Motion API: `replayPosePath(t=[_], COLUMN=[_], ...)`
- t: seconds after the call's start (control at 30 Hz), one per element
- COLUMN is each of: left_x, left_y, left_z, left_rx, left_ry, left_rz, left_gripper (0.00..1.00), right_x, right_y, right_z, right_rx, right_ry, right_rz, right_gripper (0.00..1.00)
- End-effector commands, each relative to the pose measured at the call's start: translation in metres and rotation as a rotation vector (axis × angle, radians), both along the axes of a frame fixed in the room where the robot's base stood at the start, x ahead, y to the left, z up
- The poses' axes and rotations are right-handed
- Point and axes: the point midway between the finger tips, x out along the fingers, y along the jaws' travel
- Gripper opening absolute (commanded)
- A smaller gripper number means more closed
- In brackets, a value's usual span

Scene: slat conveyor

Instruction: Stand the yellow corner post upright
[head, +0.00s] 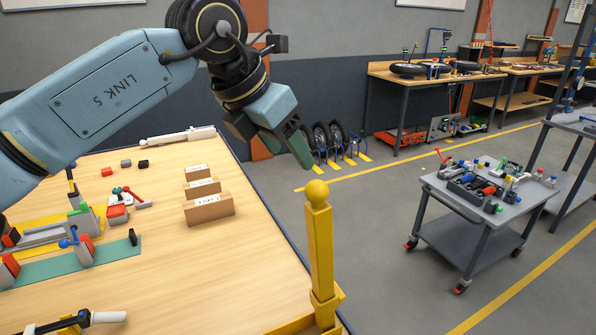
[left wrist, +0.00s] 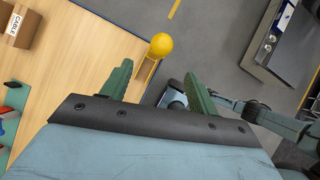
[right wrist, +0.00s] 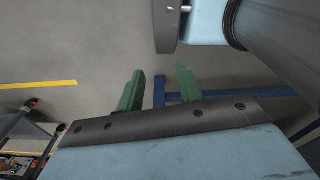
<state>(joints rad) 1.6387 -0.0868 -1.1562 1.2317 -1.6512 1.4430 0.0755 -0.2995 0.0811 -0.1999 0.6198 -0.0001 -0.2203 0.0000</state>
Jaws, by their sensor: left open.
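The yellow corner post (head: 321,250), topped by a round yellow ball (head: 317,192), stands upright at the table's near right corner in the head view. Its foot is in a yellow corner bracket (head: 325,318). My left gripper (head: 290,145) is open and empty, above and slightly left of the ball, apart from it. In the left wrist view the ball (left wrist: 160,45) shows just beyond the gap between the open green fingers (left wrist: 158,74). My right gripper (right wrist: 160,72) is out of the head view; its fingers are apart with nothing between them.
Several cardboard boxes (head: 208,209) stand on the wooden table (head: 180,265) left of the post. A green strip (head: 65,272) with small parts lies farther left. A grey cart (head: 470,205) with parts stands to the right. The floor between table and cart is clear.

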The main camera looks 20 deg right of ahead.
Motion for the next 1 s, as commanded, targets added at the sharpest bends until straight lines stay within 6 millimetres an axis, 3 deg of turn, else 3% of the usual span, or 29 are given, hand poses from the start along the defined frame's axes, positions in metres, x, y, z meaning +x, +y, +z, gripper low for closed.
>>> replayPosePath(t=[0.4,0.57,0.7,0.83,0.93,1.0], left_x=[-0.002,-0.007,-0.027,-0.048,-0.049,-0.039], left_y=[0.006,0.000,-0.024,-0.046,-0.046,-0.035], left_z=[0.010,0.006,-0.005,0.000,0.015,0.024], left_rx=[0.001,-0.044,-0.254,-0.607,-0.909,-1.115], left_ry=[0.000,0.031,0.176,0.410,0.607,0.739], left_rz=[-0.001,-0.016,-0.067,-0.082,-0.030,0.044], left_gripper=[0.60,0.60,0.60,0.60,0.60,0.60], right_x=[-0.001,-0.001,-0.001,-0.001,-0.001,-0.001], right_y=[0.000,0.001,0.001,0.002,0.002,0.002], right_z=[-0.002,-0.002,-0.004,-0.006,-0.007,-0.008], right_rx=[0.001,0.001,0.002,0.002,0.002,0.003], right_ry=[0.000,0.000,0.000,0.000,0.000,0.001], right_rz=[0.000,0.000,0.000,-0.001,-0.001,-0.001], right_gripper=[0.36,0.17,0.00,0.00,0.00,0.00])
